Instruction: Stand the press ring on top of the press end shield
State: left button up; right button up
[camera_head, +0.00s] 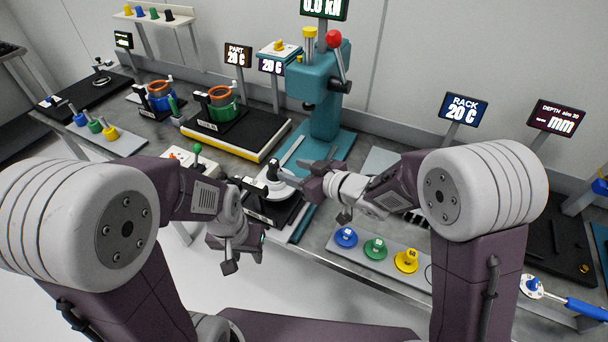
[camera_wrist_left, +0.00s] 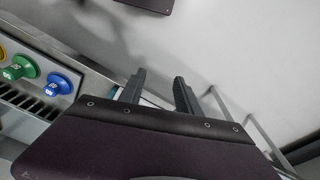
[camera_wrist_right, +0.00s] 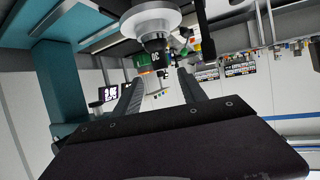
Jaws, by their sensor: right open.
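A whitish disc, seemingly the press end shield (camera_head: 286,178), lies on a dark fixture below the press. A small dark grey piece (camera_head: 274,169) stands upright on its middle; I take it for the press ring. In the right wrist view the disc (camera_wrist_right: 140,17) and the dark piece (camera_wrist_right: 155,43) show just beyond the fingertips. My right gripper (camera_head: 303,174) is open beside the piece on its right, with no grip on it visible. My left gripper (camera_head: 245,256) is open and empty in front of the bench; its spread fingers (camera_wrist_left: 160,82) show in the left wrist view.
The teal press (camera_head: 325,110) with its red-knobbed lever stands behind the disc. Blue (camera_head: 346,237), green (camera_head: 375,249) and yellow (camera_head: 406,260) pieces stand at the front edge. A black-and-yellow platform (camera_head: 240,135) with a green-and-orange housing is behind left.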

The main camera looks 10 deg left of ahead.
jog(key=d+f+m+h, duration=0.4)
jog(key=d+h, duration=0.2)
jog(key=d, duration=0.7)
jog(key=s+d+f+m+g+h, duration=0.1)
jog(key=s+d, duration=0.2)
jog(key=d, duration=0.1)
jog(key=s+d+f+m+g+h, duration=0.1)
jog(key=s+d+f+m+h, duration=0.1)
jog(key=s+d, duration=0.1)
jog(key=s+d+f+m+g+h, duration=0.1)
jog(key=s+d+f, duration=0.1)
jog(key=s+d, duration=0.1)
jog(key=shift+s+d+m+g+h, duration=0.15)
jog(key=shift+d+m+g+h, duration=0.15)
jog(key=shift+d, duration=0.55)
jog(key=s+d+f+m+g, duration=0.1)
jog(key=s+m+g, duration=0.1)
jog(key=s, duration=0.7)
jog(key=shift+s+d+g, duration=0.15)
jog(key=shift+s+g, duration=0.2)
jog(key=shift+g, duration=0.45)
